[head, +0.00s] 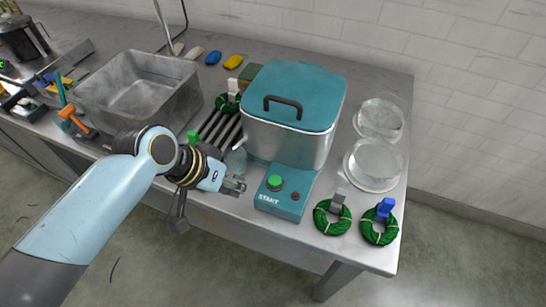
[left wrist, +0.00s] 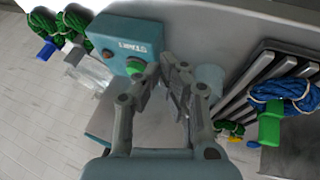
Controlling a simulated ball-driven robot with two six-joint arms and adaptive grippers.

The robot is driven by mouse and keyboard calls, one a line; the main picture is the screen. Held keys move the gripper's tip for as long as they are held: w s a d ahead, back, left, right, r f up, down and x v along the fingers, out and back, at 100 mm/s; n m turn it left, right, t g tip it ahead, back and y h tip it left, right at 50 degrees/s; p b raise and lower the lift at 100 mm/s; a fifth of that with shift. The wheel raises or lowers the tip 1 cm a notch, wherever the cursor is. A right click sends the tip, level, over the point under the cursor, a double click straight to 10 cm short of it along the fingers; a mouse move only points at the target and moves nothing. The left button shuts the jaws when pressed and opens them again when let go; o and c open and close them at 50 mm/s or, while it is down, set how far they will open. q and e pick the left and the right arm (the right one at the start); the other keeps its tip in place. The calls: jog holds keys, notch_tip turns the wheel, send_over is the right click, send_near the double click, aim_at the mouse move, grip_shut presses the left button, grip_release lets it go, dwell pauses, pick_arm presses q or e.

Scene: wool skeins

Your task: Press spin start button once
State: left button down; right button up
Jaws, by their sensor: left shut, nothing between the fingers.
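The green start button (head: 275,182) sits on top of a teal control box (head: 283,204) marked START, at the front of a teal-lidded spinner (head: 290,110). A small reddish knob is beside the button. My left gripper (head: 240,185) is shut and empty, just left of the box and apart from the button in the head view. In the left wrist view the button (left wrist: 135,66) and box (left wrist: 122,40) appear left of the left fingertips (left wrist: 164,65). My right gripper is in neither view.
Two green skeins (head: 332,218) (head: 380,227) with grey and blue clips lie right of the box. Clear round containers (head: 375,160) stand behind them. A metal sink (head: 140,88) is at left. A dark slatted rack (head: 218,130) and a blue skein (left wrist: 285,92) with a green clip lie near my left arm.

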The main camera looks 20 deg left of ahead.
pick_arm(q)
jog(key=w+d+r+h+p, duration=0.1)
jog(key=w+d+r, duration=0.1)
jog(key=r, duration=0.3)
jog(key=w+d+r+t+h+p, duration=0.1)
jog(key=w+d+r+p, duration=0.1)
jog(key=w+d+r, duration=0.1)
jog(key=shift+w+d+r+h, duration=0.3)
jog(key=shift+w+r+h, duration=0.1)
jog(key=shift+w+r, duration=0.5)
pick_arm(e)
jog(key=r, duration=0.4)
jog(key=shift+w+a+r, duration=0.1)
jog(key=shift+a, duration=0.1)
pick_arm(q)
jog(key=shift+s, duration=0.1)
jog(key=b, duration=0.8)
send_over(274, 177)
notch_tip(274, 177, down, 8)
jog(key=shift+r, duration=0.2)
jog(key=shift+f+b, duration=0.3)
jog(key=shift+f, duration=0.3)
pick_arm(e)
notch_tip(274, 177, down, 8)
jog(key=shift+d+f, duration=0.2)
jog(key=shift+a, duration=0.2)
pick_arm(q)
jog(key=shift+f, duration=0.1)
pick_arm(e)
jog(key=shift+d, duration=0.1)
